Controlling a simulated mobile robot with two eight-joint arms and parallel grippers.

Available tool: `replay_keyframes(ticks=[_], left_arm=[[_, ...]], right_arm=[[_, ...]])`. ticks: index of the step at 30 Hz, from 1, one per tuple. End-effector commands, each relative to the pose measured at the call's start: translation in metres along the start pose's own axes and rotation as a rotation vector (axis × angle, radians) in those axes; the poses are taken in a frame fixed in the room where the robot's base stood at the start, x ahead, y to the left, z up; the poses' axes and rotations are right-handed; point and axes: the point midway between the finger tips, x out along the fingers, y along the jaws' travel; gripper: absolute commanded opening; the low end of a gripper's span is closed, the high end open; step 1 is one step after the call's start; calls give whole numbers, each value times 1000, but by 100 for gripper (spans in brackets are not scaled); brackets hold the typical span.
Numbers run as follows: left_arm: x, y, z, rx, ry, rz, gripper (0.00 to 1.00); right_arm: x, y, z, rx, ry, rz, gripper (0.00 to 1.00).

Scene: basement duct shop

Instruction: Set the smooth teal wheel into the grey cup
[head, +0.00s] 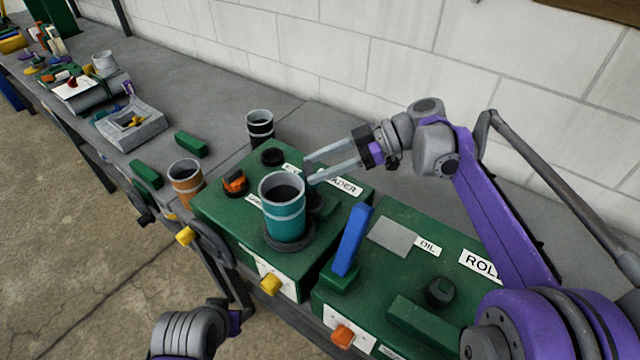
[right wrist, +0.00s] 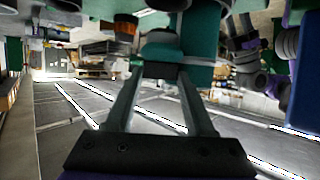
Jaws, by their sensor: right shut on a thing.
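My right gripper (head: 311,172) reaches in from the right, its fingertips just behind and right of a teal cup. In the right wrist view its fingers (right wrist: 159,72) are shut on a small teal piece with a dark lower part, which looks like the teal wheel (right wrist: 161,46). In the head view the wheel is largely hidden at the fingertips. A light grey cup (head: 105,64) stands upright at the far left end of the bench, well away from the gripper. My left gripper is not in view; only part of my arm shows at the bottom.
The teal cup (head: 284,213) stands on a dark disc on the green machine box (head: 225,210). A black cup (head: 260,126) and an orange cup (head: 185,183) stand nearby. A blue handle (head: 352,240) rises to the right. A grey tray (head: 132,127) lies left on the bench.

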Motion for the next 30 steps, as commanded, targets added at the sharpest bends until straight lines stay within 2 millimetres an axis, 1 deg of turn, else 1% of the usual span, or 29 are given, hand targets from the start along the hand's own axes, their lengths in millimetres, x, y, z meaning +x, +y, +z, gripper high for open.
replay_keyframes(ticks=[7,13,23,24,26,27,29,30], left_arm=[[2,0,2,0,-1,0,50],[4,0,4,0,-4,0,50],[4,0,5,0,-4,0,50],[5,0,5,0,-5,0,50],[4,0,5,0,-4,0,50],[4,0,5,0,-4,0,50],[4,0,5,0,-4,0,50],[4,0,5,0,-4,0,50]], right_arm=[[7,0,17,0,0,0,0],[18,0,43,0,1,0,0],[19,0,46,0,0,0,0],[20,0,47,0,0,0,56],[19,0,47,0,0,0,67],[19,0,46,0,0,0,74],[19,0,46,0,0,0,84],[19,0,46,0,0,0,84]])
